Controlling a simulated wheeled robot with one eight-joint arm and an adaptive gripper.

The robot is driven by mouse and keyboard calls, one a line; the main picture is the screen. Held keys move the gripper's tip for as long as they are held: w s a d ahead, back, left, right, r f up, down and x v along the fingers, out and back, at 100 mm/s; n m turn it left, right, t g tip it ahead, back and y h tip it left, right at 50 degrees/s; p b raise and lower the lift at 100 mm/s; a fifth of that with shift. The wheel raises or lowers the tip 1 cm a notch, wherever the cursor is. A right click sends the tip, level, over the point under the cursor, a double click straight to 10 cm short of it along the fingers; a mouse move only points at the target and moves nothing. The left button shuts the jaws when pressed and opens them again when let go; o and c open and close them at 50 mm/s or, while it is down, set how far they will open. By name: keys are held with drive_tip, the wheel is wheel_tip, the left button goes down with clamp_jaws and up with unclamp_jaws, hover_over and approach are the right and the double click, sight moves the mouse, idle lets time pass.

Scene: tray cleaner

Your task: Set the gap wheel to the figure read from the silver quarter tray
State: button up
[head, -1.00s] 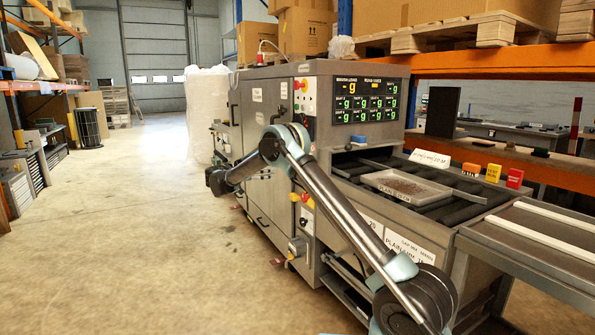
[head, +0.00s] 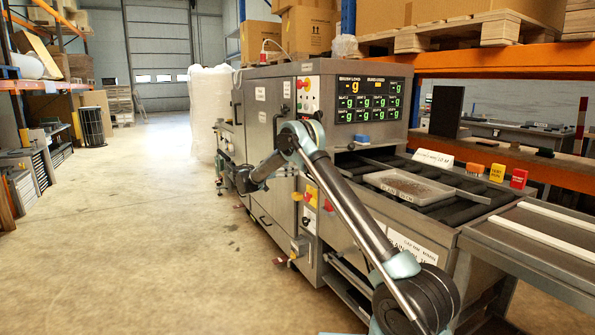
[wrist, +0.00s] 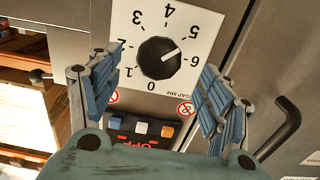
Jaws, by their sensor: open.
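In the wrist view the gap wheel is a black knob (wrist: 158,67) on a white dial plate (wrist: 200,18) marked 0 to 6 and "GAP MM". The dial appears inverted. Its white pointer lies between 5 and 6. My gripper (wrist: 162,58) is open, with one blue-padded finger on each side of the knob, apart from it. In the head view my gripper (head: 243,180) is beside the machine's side; the wheel cannot be made out there. A grey metal tray (head: 447,186) of brown grains lies on the machine's black bed. Its front lettering is too blurred to read surely.
A black handle (wrist: 285,125) juts out at right. In the head view a display panel (head: 370,97) shows green readings. Open floor (head: 150,230) lies to the left.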

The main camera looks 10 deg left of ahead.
drive_tip(key=shift+x, duration=2.5)
drive_tip(key=shift+c, duration=0.3)
drive_tip(key=c, duration=1)
